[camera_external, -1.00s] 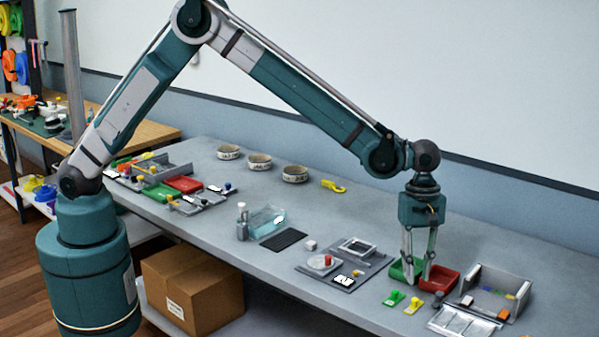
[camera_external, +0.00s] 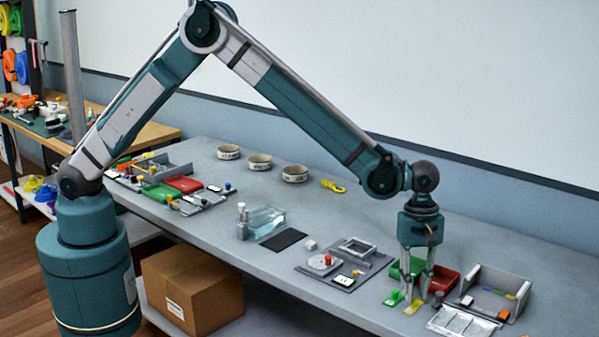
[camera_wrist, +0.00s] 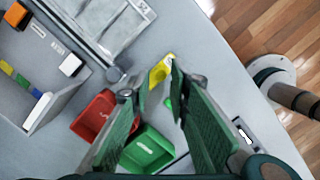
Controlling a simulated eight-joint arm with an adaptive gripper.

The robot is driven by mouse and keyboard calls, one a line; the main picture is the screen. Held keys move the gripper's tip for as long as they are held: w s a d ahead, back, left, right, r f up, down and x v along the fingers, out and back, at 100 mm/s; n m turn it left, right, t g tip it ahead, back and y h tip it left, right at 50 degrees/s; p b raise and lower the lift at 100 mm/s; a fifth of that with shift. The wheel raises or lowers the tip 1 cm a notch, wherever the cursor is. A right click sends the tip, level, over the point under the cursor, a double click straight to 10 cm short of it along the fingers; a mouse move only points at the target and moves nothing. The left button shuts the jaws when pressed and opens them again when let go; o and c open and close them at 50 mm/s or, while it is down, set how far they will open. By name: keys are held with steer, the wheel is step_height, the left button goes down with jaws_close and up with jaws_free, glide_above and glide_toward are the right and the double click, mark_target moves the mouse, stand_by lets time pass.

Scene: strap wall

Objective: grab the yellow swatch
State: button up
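The yellow swatch (camera_external: 412,308) lies on the grey table near its front edge; it also shows in the wrist view (camera_wrist: 160,72). My gripper (camera_external: 416,297) points down just above it, with the fingers apart. In the wrist view my gripper (camera_wrist: 160,66) has one green-padded finger on each side of the swatch, with a gap showing. I cannot tell whether the fingertips are level with it. The green swatch (camera_external: 394,298) lies just left of the yellow one; only a bit of green shows between the fingers in the wrist view.
A green bin (camera_wrist: 147,150) and a red bin (camera_wrist: 95,117) stand close behind the swatches. An open grey box (camera_external: 497,281) stands to the right, with a silver tray (camera_external: 464,322) in front. A grey board with parts (camera_external: 318,277) lies to the left.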

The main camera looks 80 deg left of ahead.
mark_target(414, 303)
steer(key=shift+d+f, duration=0.2)
steer(key=shift+f, duration=1)
jaws_close()
